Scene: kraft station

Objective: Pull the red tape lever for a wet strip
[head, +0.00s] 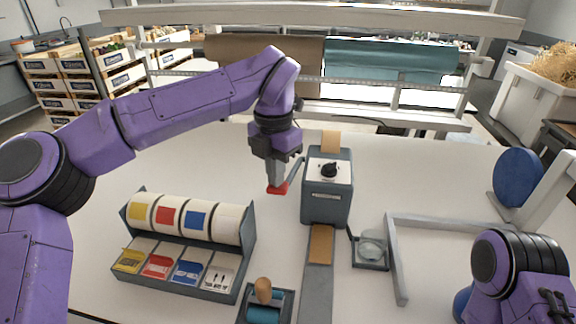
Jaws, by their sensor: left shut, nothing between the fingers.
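A dark grey tape dispenser (325,203) with a black knob stands in the middle of the white table. Its lever (296,170) is on its left side, with a red end (278,188) low beside the box. A brown tape strip (321,244) lies at the dispenser's front, on a grey track. My left gripper (277,182) points down right above the red end, its fingers shut with nothing between them. I cannot tell whether the fingertips touch the red end. My right arm shows at the lower right, but its gripper is not in view.
A label rack (246,240) with coloured rolls stands at the left front. A roller with a wooden knob (263,290) sits at the front. A glass dish (371,247) and a grey corner frame (397,262) are right of the dispenser. Paper rolls (390,62) hang behind.

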